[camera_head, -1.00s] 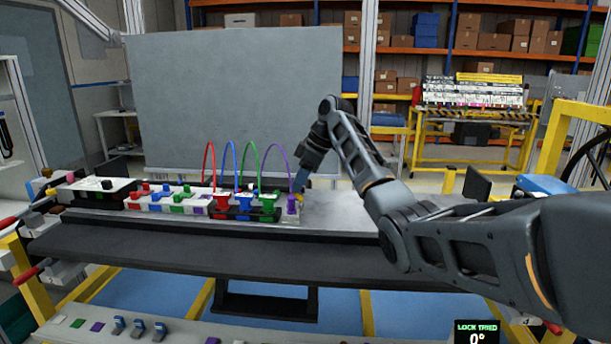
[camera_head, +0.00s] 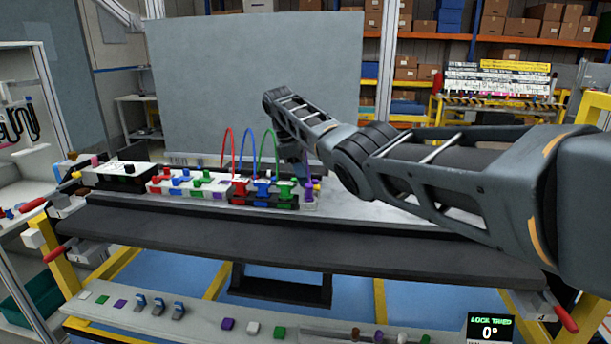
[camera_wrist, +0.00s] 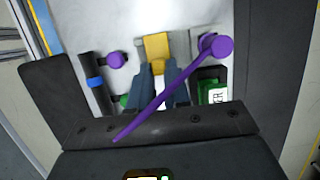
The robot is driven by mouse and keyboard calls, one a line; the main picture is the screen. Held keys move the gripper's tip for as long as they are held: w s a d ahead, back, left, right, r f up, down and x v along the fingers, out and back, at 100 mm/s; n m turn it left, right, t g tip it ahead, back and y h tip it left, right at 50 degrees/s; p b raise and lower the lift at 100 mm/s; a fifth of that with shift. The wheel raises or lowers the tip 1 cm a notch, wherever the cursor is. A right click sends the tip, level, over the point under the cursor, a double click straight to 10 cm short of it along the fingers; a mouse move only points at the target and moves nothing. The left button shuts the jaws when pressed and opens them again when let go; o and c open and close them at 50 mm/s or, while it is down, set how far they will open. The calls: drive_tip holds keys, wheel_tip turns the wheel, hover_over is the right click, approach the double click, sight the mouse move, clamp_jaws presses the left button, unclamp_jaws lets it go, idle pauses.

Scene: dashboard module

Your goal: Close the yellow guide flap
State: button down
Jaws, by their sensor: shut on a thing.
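The yellow guide flap (camera_wrist: 156,46) shows in the wrist view, at the top middle of a pale panel. The blue-grey fingertips of my gripper (camera_wrist: 158,70) sit on either side of its narrow lower part and are shut on it. A purple cable (camera_wrist: 165,95) with a round purple end crosses in front of the fingers and hides part of them. In the head view my gripper is beside the right end of the connector row, partly hidden behind the green cable and my arm. The flap cannot be made out there.
Red, blue and green cables arch over the connector row (camera_head: 265,190) on the bench. A purple connector (camera_head: 310,188) stands at its right end. A grey panel (camera_head: 255,85) stands behind the bench. A dark ledge (camera_head: 270,236) runs along the front.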

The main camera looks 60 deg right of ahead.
drive_tip(key=shift+w+a+f+g, duration=0.1)
drive_tip(key=shift+w+f+g, duration=0.1)
drive_tip(key=shift+g, duration=0.1)
idle(0.4)
drive_tip(key=c, duration=1.1)
unclamp_jaws()
drive_tip(key=shift+b+v, duration=1.15)
drive_tip(key=shift+v, duration=2.75)
drive_tip(key=shift+a, duration=0.1)
